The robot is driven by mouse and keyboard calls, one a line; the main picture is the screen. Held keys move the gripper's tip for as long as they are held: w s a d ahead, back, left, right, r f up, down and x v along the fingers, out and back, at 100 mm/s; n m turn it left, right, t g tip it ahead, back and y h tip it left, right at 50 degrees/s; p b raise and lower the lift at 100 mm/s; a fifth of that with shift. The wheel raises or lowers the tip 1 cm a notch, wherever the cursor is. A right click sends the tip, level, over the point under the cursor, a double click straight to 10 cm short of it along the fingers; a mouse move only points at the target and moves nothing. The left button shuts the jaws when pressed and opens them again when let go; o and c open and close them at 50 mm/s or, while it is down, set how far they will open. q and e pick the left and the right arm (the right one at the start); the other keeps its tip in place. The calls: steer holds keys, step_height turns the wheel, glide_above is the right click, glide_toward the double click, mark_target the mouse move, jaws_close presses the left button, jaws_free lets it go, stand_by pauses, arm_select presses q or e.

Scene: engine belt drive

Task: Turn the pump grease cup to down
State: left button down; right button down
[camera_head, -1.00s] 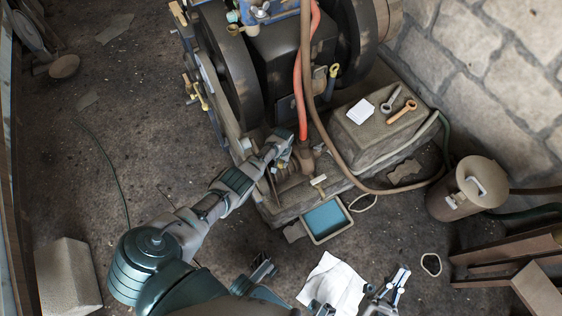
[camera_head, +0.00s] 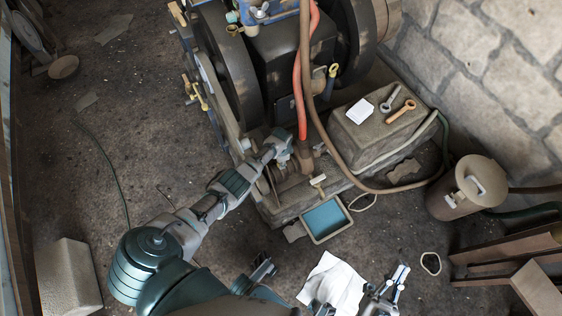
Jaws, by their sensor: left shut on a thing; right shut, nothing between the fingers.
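My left gripper (camera_head: 283,153) reaches in from the lower left to the pump (camera_head: 305,160) at the front base of the engine. It is shut on a small part there, which fits the pump grease cup, but the fingers hide the part and I cannot tell which way it points. My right gripper (camera_head: 388,287) is at the bottom of the view, shut and empty, beside a white cloth (camera_head: 332,282) and well away from the pump.
The engine (camera_head: 275,60) with dark flywheels stands behind the pump, with red and brown hoses. A blue-bottomed tray (camera_head: 326,219) lies in front. A stone block (camera_head: 382,118) holds wrenches and a white pad. A metal can (camera_head: 467,188) stands right. The left floor is mostly clear.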

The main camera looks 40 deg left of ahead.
arm_select(q)
steer(key=shift+w+r+m, duration=0.25)
steer(key=shift+w+m, duration=0.05)
steer(key=shift+m, duration=0.3)
steer(key=c, duration=0.9)
jaws_free()
steer(key=shift+o, duration=0.2)
steer(key=shift+s+f, duration=0.1)
steer(key=shift+f, duration=0.05)
step_height(320, 180, up, 12)
steer(key=shift+s, duration=0.15)
steer(key=shift+f, duration=0.1)
